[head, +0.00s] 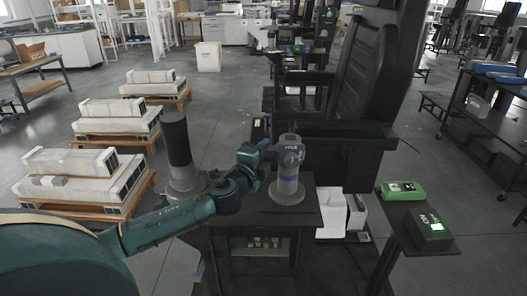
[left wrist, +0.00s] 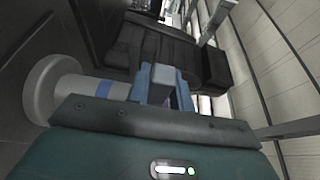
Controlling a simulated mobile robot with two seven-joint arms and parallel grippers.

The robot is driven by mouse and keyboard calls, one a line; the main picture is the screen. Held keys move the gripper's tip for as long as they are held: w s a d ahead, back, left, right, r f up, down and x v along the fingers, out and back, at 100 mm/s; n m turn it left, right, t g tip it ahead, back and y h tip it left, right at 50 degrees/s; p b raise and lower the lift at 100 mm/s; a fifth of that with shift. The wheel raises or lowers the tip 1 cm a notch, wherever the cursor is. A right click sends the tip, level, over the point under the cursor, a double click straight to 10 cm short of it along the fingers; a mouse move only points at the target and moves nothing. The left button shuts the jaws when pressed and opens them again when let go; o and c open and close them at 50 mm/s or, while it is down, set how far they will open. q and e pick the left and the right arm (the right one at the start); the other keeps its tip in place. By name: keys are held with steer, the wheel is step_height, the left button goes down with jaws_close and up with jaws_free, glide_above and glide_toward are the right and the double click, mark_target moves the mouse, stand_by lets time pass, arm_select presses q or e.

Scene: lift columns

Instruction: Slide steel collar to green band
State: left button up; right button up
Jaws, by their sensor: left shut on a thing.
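A grey upright column (head: 288,186) with a round base stands on a small dark table (head: 255,216). A blue band (head: 287,178) rings it below my left gripper (head: 289,156). That gripper reaches in from the left and is shut around the column's upper part. In the left wrist view the column lies across the picture, with its pale base (left wrist: 42,90) at the left and the blue band (left wrist: 104,89) beside the jaws (left wrist: 166,88). The steel collar is not clearly visible; the jaws cover that part of the column. I make out no green band. My right gripper is not in view.
A dark column (head: 176,140) stands just left of the table, behind my forearm. A large black seat (head: 375,85) is close behind and to the right. A side stand (head: 401,208) at the right holds a green box (head: 402,190). Pallets with pale blocks (head: 85,170) stand at the left.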

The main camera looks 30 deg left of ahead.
arm_select(q)
jaws_close()
steer(key=shift+f, duration=0.3)
step_height(320, 180, down, 3)
steer(key=b, duration=0.3)
steer(key=shift+f, duration=0.2)
steer(key=o, duration=0.6)
jaws_free()
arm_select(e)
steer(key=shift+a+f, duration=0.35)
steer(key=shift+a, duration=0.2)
